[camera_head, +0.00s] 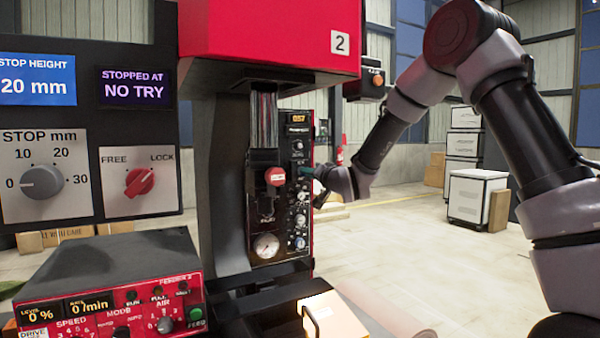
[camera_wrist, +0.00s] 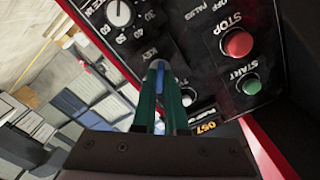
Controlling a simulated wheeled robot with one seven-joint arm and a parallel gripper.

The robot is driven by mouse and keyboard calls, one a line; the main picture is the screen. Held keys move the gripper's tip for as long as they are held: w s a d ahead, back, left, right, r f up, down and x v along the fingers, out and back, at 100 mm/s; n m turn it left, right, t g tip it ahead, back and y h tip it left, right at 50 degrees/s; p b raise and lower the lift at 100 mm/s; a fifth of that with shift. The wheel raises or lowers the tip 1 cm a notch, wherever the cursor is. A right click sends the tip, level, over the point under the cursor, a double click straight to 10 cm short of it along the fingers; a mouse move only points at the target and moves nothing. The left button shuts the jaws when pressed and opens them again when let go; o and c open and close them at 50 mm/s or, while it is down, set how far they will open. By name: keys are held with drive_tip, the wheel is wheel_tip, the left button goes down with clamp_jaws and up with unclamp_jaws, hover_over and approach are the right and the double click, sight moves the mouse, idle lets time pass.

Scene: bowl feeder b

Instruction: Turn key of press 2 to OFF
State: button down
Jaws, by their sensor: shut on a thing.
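Press 2 (camera_head: 265,40) is a red machine with a "2" plate on its head. Its narrow black control panel (camera_head: 290,238) faces right of the ram, with knobs and a gauge. My gripper (camera_head: 308,171) reaches it from the right, fingertips at the panel's upper middle. In the wrist view, the teal fingers of my gripper (camera_wrist: 160,72) are closed around a small blue key (camera_wrist: 159,80) beside the KEY label. The fingers hide most of the key and its position marks, so I cannot tell whether it points to OFF.
Near the key are a red STOP button (camera_wrist: 237,43), a green START button (camera_wrist: 251,84) and a white-marked dial (camera_wrist: 120,12). A red feeder control box (camera_head: 105,305) stands front left. A panel with a red FREE/LOCK knob (camera_head: 140,182) is at left.

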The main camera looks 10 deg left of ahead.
drive_tip(key=n, duration=0.8)
drive_tip(key=shift+n, duration=0.4)
drive_tip(key=c, duration=0.9)
unclamp_jaws()
drive_tip(key=v, duration=0.7)
